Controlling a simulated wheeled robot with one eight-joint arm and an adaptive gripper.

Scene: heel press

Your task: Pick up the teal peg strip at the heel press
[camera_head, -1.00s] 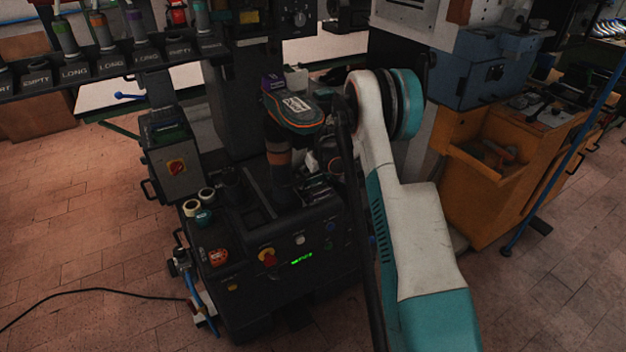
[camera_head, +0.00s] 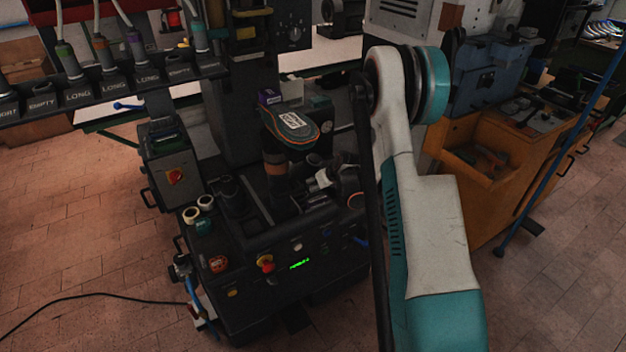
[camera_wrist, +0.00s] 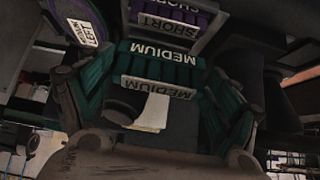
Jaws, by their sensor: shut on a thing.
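The teal peg strip (camera_wrist: 185,74) carries a white MEDIUM label and lies between my fingers in the wrist view. My gripper (camera_wrist: 160,88) is shut on it, with a finger at each side. A second teal MEDIUM face (camera_wrist: 135,51) shows just behind; I cannot tell if it belongs to another strip.
Purple SHORT strips (camera_wrist: 178,18) stand beyond the teal ones. A labelled sole (camera_wrist: 82,30) is close at upper left. A rack of labelled tubes (camera_head: 110,88) hangs at the left. An orange cabinet (camera_head: 490,190) stands at the right.

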